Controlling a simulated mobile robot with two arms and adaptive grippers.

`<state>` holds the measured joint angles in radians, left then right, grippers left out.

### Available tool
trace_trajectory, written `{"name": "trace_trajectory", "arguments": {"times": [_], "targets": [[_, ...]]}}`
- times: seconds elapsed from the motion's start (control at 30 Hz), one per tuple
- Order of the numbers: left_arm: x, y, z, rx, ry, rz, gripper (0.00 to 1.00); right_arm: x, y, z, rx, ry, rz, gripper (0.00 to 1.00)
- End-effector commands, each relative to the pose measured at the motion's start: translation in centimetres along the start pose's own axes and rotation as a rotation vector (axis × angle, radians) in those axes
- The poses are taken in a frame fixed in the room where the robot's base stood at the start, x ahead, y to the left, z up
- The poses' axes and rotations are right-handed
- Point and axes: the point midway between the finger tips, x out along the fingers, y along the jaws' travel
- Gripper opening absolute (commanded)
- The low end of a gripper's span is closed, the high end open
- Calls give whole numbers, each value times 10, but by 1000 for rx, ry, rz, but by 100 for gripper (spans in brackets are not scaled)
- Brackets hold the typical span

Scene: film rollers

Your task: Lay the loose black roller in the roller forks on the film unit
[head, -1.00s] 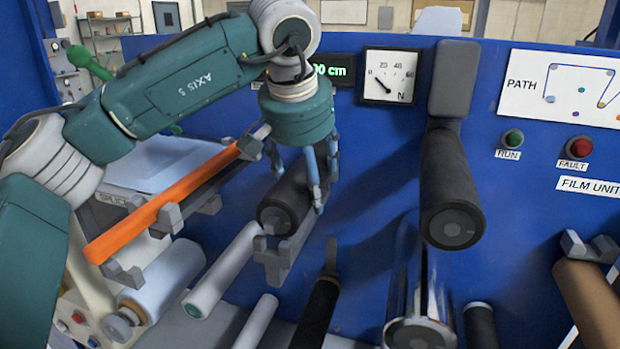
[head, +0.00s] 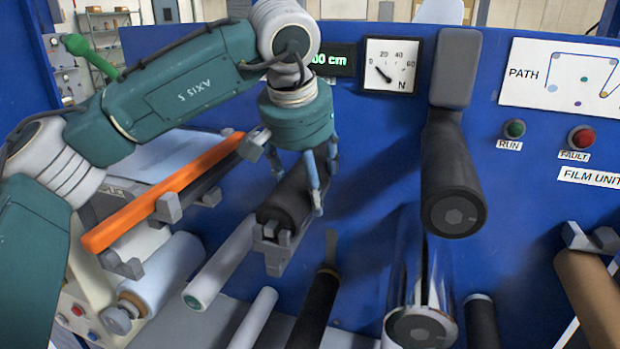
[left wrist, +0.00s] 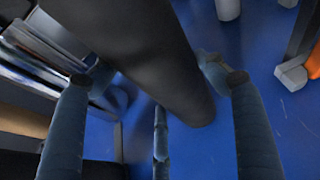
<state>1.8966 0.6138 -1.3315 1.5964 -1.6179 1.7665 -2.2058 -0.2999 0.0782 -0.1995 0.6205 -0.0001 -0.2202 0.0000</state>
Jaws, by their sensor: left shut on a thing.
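My left gripper (head: 297,182) is shut on the loose black roller (head: 290,200), with its fingers around the roller from above. The roller's near end is at the grey roller fork (head: 272,250) on the blue film unit (head: 365,160), low between the prongs. I cannot tell whether it bears on the fork, and its far end is hidden behind the fingers. In the left wrist view, the dark roller (left wrist: 165,60) runs between the gripper's fingers (left wrist: 165,85). My right gripper is not in view.
An orange bar (head: 160,192) lies in grey brackets left of the roller. A pale roller (head: 222,262) is close below left. A large black roller (head: 445,175) sticks out to the right, above a chrome roller (head: 420,300). Blue panel is bare between the fork and these.

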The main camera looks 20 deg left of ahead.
Motion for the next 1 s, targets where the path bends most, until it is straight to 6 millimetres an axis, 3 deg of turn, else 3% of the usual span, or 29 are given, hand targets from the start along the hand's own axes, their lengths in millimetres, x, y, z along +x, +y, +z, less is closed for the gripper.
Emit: {"name": "trace_trajectory", "arguments": {"times": [1.0], "targets": [[8,0,3,-2,4,1,25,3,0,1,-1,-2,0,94]]}}
